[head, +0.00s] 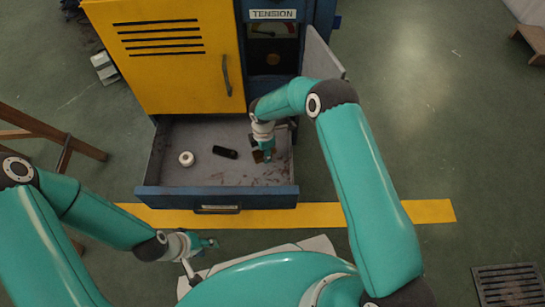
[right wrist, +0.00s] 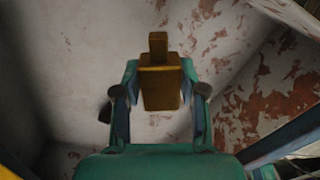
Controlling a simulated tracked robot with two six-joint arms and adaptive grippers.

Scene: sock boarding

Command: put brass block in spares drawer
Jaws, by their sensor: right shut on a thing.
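The brass block (right wrist: 160,85) is in the right wrist view, a yellow-brown block with a narrower stub on top. My right gripper (right wrist: 160,98) is shut on it, one finger on each side. In the head view the right gripper (head: 262,155) reaches down inside the open spares drawer (head: 217,200), at its right part, and the block (head: 258,156) shows only in part there. I cannot tell whether the block touches the drawer floor. My left gripper (head: 205,244) is in front of the drawer, low at left; its fingers are too small to judge.
In the drawer lie a white round piece (head: 186,159) and a black oblong piece (head: 225,152), left of the right gripper. The yellow cabinet door (head: 175,70) stands above the drawer. A wooden stand (head: 50,140) is at left. The drawer's front right floor is clear.

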